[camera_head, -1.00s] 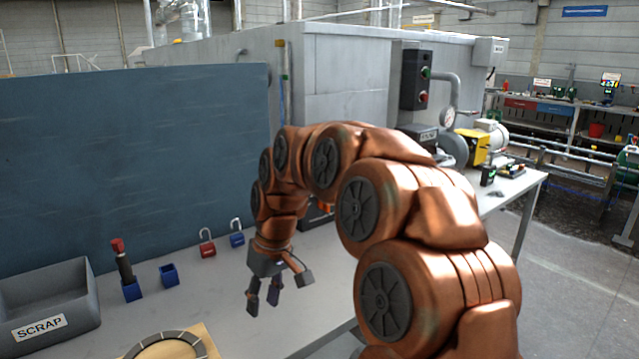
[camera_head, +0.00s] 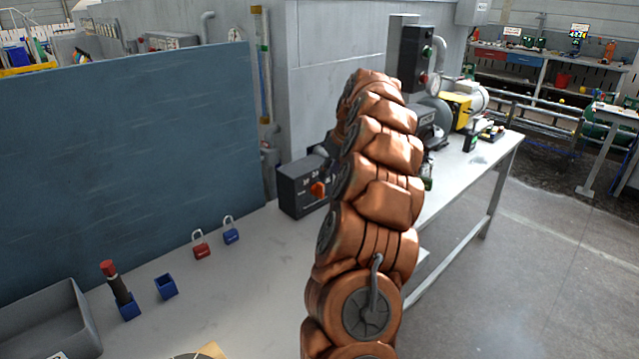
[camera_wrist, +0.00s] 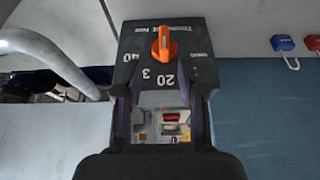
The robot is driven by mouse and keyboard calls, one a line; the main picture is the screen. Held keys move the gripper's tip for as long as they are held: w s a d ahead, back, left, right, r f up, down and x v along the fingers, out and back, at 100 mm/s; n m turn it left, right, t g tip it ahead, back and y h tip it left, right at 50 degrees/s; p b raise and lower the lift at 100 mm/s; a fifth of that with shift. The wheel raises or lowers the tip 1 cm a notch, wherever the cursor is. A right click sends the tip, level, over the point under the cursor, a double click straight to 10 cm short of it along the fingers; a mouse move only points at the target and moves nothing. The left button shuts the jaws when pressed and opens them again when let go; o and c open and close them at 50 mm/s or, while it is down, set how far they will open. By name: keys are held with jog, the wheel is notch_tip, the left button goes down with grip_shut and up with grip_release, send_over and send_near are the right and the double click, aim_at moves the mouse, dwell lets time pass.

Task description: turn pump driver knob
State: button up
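The pump driver is a dark box (camera_head: 296,192) with an orange knob (camera_head: 318,189) on its face, standing on the bench against the wall. In the wrist view the box (camera_wrist: 190,52) fills the upper middle, its markings upside down, with the orange knob (camera_wrist: 164,44) near its top. My gripper (camera_wrist: 161,92) is open, with one finger on each side of the box's lower part in the picture. The knob lies beyond the fingertips, and nothing is held. In the head view my arm hides the gripper.
A blue-grey panel (camera_head: 120,165) stands behind the bench. Red padlock (camera_head: 201,246) and blue padlock (camera_head: 231,234) sit left of the box. A grey bin (camera_head: 45,325) is at lower left. A yellow-ended motor (camera_head: 458,108) stands farther right.

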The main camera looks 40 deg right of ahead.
aim_at(323, 185)
jog(key=x, duration=0.2)
jog(key=p+x, duration=0.1)
jog(key=x, duration=0.4)
jog(key=shift+w+a+f+p, duration=0.2)
jog(key=shift+a+f+p, duration=0.05)
jog(key=shift+a+p, duration=0.1)
jog(key=shift+c, duration=0.4)
grip_shut()
